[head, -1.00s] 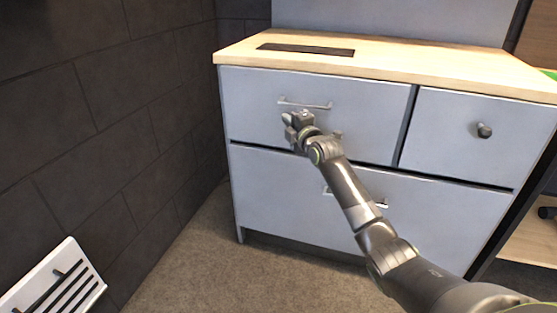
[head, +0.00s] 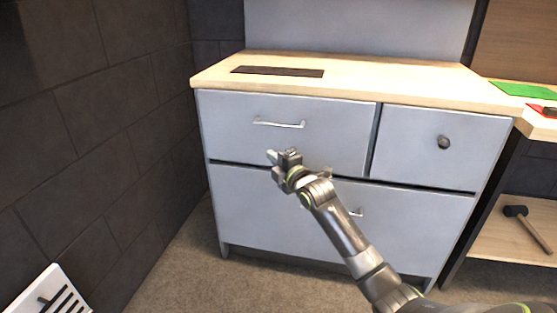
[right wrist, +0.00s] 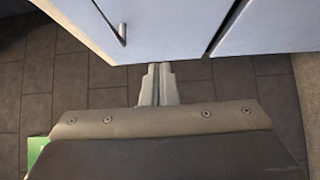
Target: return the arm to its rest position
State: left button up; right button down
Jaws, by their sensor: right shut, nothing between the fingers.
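My right arm (head: 345,237) reaches in from the lower right in the head view. Its gripper (head: 275,156) is shut and empty in front of the grey cabinet (head: 300,215), below the handle (head: 279,124) of the upper left drawer and apart from it. In the right wrist view the two fingers (right wrist: 158,70) are together with nothing between them. The drawer handle (right wrist: 122,34) shows above and to the left of them there. My left gripper is not in view.
The cabinet has a wooden top (head: 390,82) with a dark strip (head: 277,71) on it. Its upper drawers look closed. A dark wall (head: 90,130) stands at left. A white slotted object (head: 45,295) is at lower left. A hammer (head: 527,228) lies on a shelf at right.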

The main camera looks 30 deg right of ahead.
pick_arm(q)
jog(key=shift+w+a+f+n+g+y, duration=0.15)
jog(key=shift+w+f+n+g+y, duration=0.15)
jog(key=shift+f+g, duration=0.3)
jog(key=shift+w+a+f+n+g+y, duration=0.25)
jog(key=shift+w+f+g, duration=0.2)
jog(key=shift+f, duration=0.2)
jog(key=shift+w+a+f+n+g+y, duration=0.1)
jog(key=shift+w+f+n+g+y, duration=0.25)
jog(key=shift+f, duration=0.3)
pick_arm(e)
jog(key=shift+s+d, duration=0.1)
jog(key=shift+s, duration=1.1)
